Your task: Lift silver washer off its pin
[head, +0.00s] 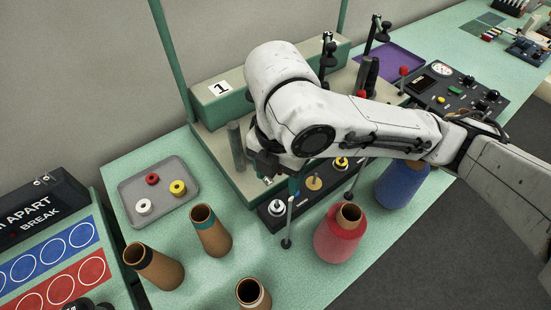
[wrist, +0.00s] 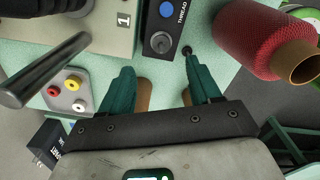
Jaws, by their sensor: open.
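The silver washer (head: 278,207) sits around a dark pin at the near end of a black strip (head: 300,198) in the head view. In the wrist view a round silver piece on the black box marked THREAD, likely this washer (wrist: 162,42), lies just beyond the fingertips. My gripper (wrist: 158,68) is open, with its two green fingers apart and nothing between them. The silver piece lies ahead of the gap, apart from both fingers. In the head view my arm covers most of the gripper, above the strip.
A gold disc (head: 314,183) and a yellow one (head: 341,163) sit farther along the strip. A red thread cone (head: 338,240) and thin rod stands are close by. A grey tray (head: 128,190) holds red, yellow and white rings. Brown cones (head: 211,232) stand in front.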

